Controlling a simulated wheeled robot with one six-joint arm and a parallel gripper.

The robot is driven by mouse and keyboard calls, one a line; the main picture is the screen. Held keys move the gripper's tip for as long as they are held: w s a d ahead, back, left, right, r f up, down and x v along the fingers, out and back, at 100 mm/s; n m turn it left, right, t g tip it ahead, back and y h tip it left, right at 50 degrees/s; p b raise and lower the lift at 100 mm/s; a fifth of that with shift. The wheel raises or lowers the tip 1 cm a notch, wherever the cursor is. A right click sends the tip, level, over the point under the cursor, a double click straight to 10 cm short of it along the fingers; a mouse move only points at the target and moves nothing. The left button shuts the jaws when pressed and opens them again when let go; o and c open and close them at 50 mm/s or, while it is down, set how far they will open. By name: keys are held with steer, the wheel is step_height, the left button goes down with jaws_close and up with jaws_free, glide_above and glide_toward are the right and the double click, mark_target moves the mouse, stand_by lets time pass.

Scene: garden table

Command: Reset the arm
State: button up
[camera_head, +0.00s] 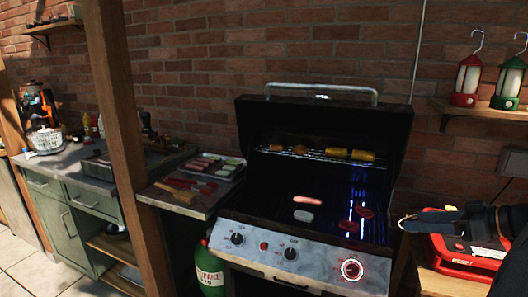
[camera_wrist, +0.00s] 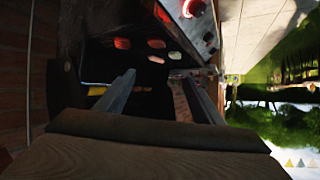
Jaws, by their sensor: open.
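My gripper (camera_head: 408,222) is at the right of the head view, beside the grill's right front corner and above a red case. In the wrist view my gripper (camera_wrist: 158,80) shows two dark fingers spread apart with nothing held between them. The open grill (camera_head: 330,180) stands at the centre against the brick wall, and it also shows sideways in the wrist view beyond the fingers. My arm runs off the right edge, so most of it is hidden.
A sausage (camera_head: 307,201), a pale patty (camera_head: 303,216) and reddish patties (camera_head: 349,226) lie on the grate. Corn (camera_head: 363,155) sits on the upper rack. The red case (camera_head: 462,262) is below my gripper. Lanterns (camera_head: 467,80) stand on a shelf above. A wooden post (camera_head: 125,130) rises at left.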

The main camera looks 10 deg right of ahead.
steer(key=s+a+f+m+g+h+b, duration=0.1)
steer(key=a+f, duration=0.4)
steer(key=a, duration=0.5)
steer(key=s+a+f+m+g+h+b, duration=0.2)
steer(key=a+f+g+b, duration=0.3)
steer(key=a, duration=0.5)
steer(key=s+a+f+m+g+h+b, duration=0.1)
steer(key=s+a+f+g+h+b, duration=0.2)
steer(key=a, duration=0.8)
steer(key=shift+f+g, duration=1)
steer(key=shift+s+a, duration=0.1)
